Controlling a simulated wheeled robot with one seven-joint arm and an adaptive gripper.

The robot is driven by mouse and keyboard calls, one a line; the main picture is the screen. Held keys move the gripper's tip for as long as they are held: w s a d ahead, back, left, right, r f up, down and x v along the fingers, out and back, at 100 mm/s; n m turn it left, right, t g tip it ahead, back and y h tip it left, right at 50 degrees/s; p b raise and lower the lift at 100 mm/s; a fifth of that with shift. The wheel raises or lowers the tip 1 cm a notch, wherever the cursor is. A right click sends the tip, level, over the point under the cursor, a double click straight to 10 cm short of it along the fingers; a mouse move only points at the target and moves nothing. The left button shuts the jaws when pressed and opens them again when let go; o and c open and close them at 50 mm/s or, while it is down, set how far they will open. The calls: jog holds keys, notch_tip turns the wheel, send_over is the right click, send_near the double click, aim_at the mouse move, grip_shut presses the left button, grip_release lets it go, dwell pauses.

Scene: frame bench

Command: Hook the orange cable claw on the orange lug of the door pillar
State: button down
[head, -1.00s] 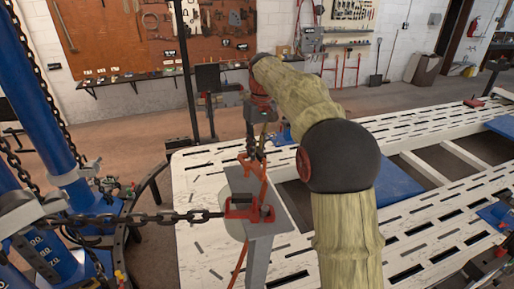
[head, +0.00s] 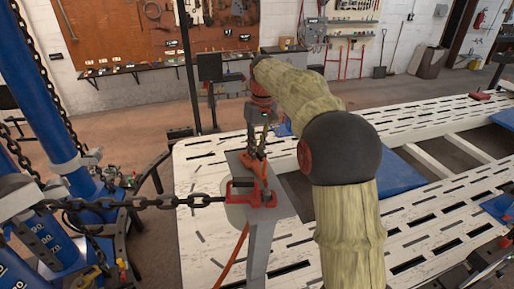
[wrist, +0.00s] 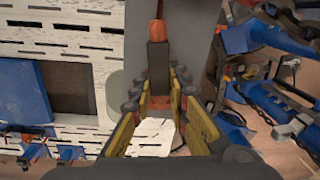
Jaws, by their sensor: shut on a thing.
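The grey door pillar (head: 257,245) stands in the middle of the head view. My gripper (head: 258,147) points down over its top, shut on the orange cable claw, which is mostly hidden by the jaws. Orange parts (head: 247,162) show just below the fingers, close to the pillar top; I cannot tell claw from lug there, or whether they touch. The orange cable (head: 233,262) hangs down beside the pillar. In the wrist view my fingers (wrist: 160,100) frame a dark block, with an orange piece (wrist: 157,32) beyond it.
The slotted white bench (head: 205,160) lies around and behind the pillar. A tool board hangs on the back wall.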

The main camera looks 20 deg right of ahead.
jog(key=shift+w+f, duration=0.1)
jog(key=shift+f, duration=0.05)
jog(key=c, duration=1.6)
grip_release()
jog(key=shift+c, duration=0.2)
jog(key=shift+f, duration=0.1)
jog(key=r, duration=0.7)
jog(key=d+r, duration=0.1)
jog(key=r, duration=0.2)
jog(key=shift+r, duration=1.05)
